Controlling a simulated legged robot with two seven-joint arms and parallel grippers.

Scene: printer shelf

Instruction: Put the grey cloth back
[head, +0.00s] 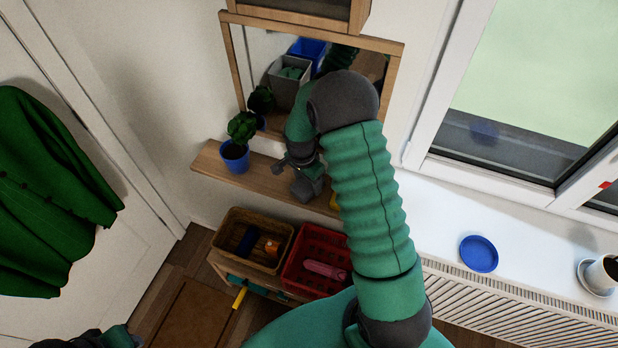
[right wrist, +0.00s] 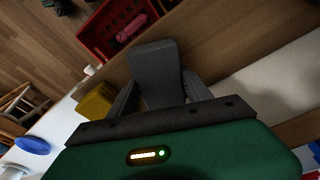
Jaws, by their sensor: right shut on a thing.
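My right gripper (head: 304,163) is over the narrow wooden shelf (head: 262,182) below the mirror. It is shut on the grey cloth (head: 308,189), a small grey piece below the fingers. In the right wrist view the cloth (right wrist: 155,68) shows as a flat grey slab between the two fingers of the gripper (right wrist: 160,95), over or against the shelf board. I cannot tell whether it touches the board. Of my left arm only a dark part (head: 85,341) shows at the bottom left edge; its fingers cannot be made out.
A blue-potted plant (head: 235,158) stands left of my right gripper. A yellow thing (right wrist: 97,101) is close beside it. A wicker basket (head: 225,241) and a red crate (head: 290,272) stand below. A blue dish (head: 479,253) and a cup (head: 601,273) are on the white sill.

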